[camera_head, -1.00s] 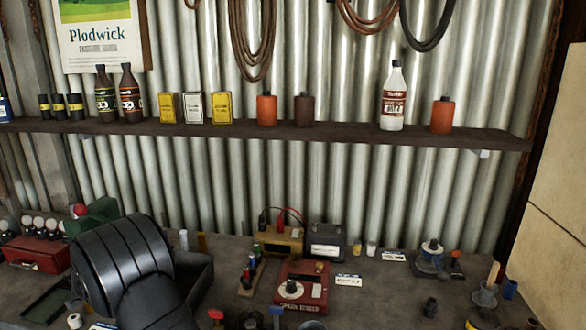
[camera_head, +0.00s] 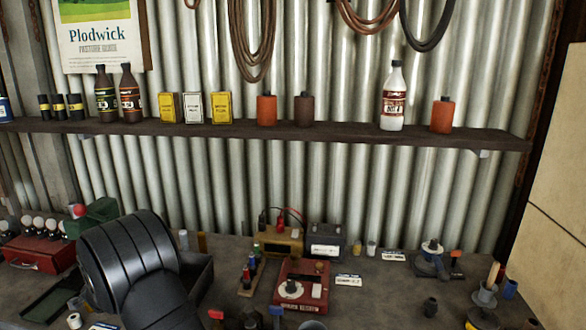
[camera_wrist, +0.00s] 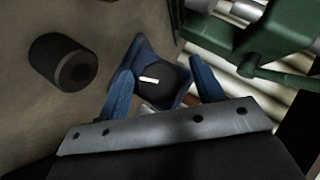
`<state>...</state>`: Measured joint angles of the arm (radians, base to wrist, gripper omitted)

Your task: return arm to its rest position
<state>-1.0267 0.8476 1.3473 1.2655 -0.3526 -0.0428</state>
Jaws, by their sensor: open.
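My gripper (camera_wrist: 160,68) shows in the wrist view, with its two blue fingers spread apart. It is open. A dark round thing with a small pale mark (camera_wrist: 149,79), set in a blue frame, shows beyond and between the fingers. I cannot tell how far off it is, and no finger is seen closed on it. In the head view my black arm link stands at the lower left of the bench, and my gripper is not visible there.
A black cylinder (camera_wrist: 62,62) and a green machine (camera_wrist: 250,35) flank the fingers in the wrist view. The bench holds a red tester (camera_head: 301,287), a dark battery (camera_head: 325,243) and a red case (camera_head: 38,254). A shelf (camera_head: 340,134) with bottles and tins runs above.

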